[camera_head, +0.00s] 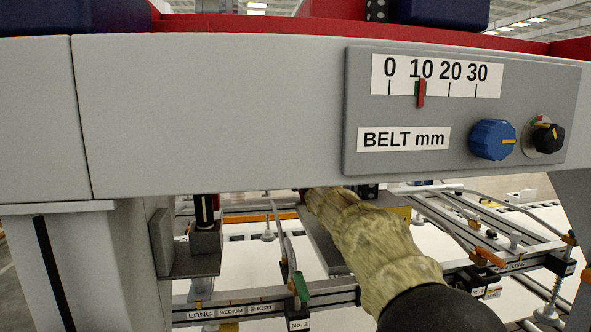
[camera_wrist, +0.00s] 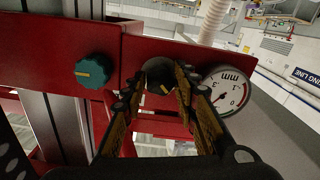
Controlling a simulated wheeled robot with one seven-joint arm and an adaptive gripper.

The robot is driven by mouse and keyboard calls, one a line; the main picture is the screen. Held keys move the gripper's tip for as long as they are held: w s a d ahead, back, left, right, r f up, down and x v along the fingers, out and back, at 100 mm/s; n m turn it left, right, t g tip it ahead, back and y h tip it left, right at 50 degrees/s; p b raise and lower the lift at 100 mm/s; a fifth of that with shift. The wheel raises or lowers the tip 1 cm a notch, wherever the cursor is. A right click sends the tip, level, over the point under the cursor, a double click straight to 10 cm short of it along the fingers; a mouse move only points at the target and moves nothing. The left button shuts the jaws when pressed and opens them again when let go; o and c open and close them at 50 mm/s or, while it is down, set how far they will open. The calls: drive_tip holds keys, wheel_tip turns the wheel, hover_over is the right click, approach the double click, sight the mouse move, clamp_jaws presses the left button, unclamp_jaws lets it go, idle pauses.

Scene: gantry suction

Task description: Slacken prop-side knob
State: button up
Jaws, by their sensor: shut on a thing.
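In the wrist view, my gripper (camera_wrist: 161,86) has its two fingers on either side of a dark round knob (camera_wrist: 159,71) on a red plate, and is shut on it. The knob's face carries a short yellowish mark. A teal knob (camera_wrist: 95,72) with a yellow pointer line sits to its left on the same red plate (camera_wrist: 138,49), apart from the fingers. No label shows which of these is the prop-side knob. In the head view, my sleeved arm reaches under the grey beam (camera_head: 215,110); my gripper and both of these knobs are hidden there.
A round mm dial (camera_wrist: 229,92) stands close beside the right finger. In the head view, a BELT mm panel (camera_head: 360,100) carries a blue knob (camera_head: 492,140) and a black knob (camera_head: 547,138). Rails with clamps and hoses (camera_head: 460,225) lie below the beam, around my arm.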

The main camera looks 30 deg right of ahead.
drive_tip(key=n+b, duration=0.1)
drive_tip(key=n, duration=0.3)
drive_tip(key=shift+n+b, duration=0.4)
idle(0.4)
drive_tip(key=o, duration=0.9)
drive_tip(key=shift+s, duration=0.1)
drive_tip(key=v, duration=1.1)
drive_tip(key=shift+s+a, duration=0.1)
drive_tip(key=shift+s, duration=0.3)
